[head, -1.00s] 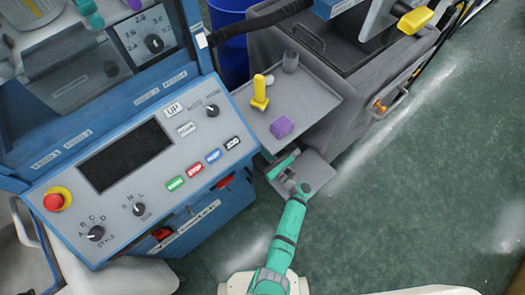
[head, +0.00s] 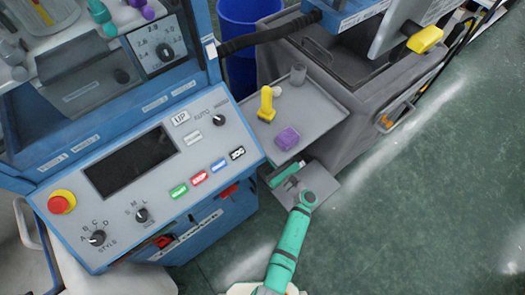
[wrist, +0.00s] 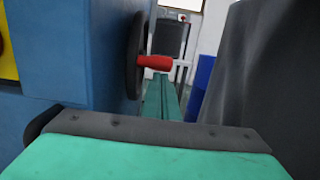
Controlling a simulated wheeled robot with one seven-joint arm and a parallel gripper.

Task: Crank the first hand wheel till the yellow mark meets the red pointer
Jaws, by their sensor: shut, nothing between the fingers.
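In the wrist view a dark hand wheel (wrist: 134,55) stands edge-on at the side of a blue machine housing (wrist: 75,50). A red crank handle (wrist: 155,62) sticks out from it to the right. I cannot make out a yellow mark or a red pointer on it. In the head view the wheel's face does not show. My gripper (head: 286,174) is low beside the machine's right side, below the grey tray.
The blue control panel (head: 235,150) is close on the left. A blue bin (head: 237,40) stands behind. Green floor (head: 400,220) is open at right.

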